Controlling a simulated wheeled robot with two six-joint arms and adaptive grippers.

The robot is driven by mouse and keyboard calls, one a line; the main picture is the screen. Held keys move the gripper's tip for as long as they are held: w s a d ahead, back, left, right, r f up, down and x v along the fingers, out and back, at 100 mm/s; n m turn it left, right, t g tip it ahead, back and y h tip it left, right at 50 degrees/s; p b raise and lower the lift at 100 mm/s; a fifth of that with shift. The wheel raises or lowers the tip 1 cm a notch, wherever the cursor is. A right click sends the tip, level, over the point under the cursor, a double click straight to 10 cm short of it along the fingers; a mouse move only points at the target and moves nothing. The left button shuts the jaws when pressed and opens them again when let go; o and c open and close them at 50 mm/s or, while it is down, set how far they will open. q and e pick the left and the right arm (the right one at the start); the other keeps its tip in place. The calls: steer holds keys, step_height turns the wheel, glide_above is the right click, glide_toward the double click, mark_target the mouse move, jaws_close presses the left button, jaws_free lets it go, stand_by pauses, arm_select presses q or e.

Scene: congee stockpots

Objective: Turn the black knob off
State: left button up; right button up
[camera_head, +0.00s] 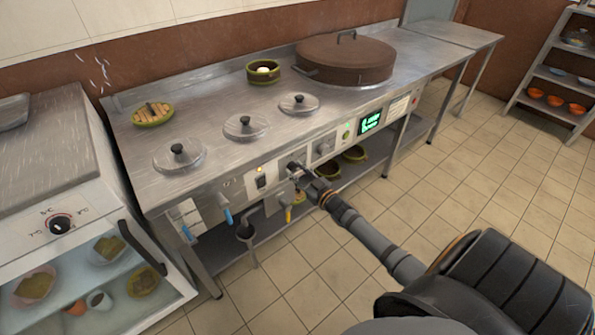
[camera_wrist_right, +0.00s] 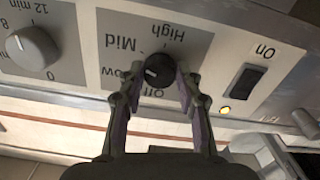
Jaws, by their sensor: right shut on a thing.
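The black knob (camera_wrist_right: 159,71) is on the stove's front panel, on a grey plate marked Off, Low, Mid and High, upside down in the right wrist view. Its white mark points to picture left, roughly towards Low. My right gripper (camera_wrist_right: 157,82) is shut on the knob, with one finger on each side of it. In the head view my right gripper (camera_head: 299,171) reaches the panel from the lower right and mostly hides the knob. My left gripper is not in view.
A black On switch (camera_wrist_right: 244,84) with a lit lamp is beside the knob plate. A grey timer knob (camera_wrist_right: 32,48) is on the other side. Blue (camera_head: 226,214) and yellow (camera_head: 287,213) handles hang below the panel.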

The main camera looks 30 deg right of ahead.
steer(key=shift+r+n, duration=0.1)
steer(key=shift+n, duration=0.4)
steer(key=n+p, duration=0.1)
steer(key=n, duration=0.2)
steer(key=shift+n, duration=0.3)
steer(key=n, duration=0.3)
steer(key=shift+n+p, duration=0.3)
steer(key=shift+p, duration=0.05)
steer(key=shift+n, duration=1.8)
steer(key=n, duration=0.4)
steer(key=shift+n+p, duration=0.3)
steer(key=shift+n, duration=0.8)
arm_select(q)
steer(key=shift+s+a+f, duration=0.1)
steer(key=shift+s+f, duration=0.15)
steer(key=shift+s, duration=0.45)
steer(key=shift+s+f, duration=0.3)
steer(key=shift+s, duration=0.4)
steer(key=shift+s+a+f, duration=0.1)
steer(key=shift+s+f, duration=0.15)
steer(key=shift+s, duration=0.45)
arm_select(e)
steer(key=shift+n, duration=1.9)
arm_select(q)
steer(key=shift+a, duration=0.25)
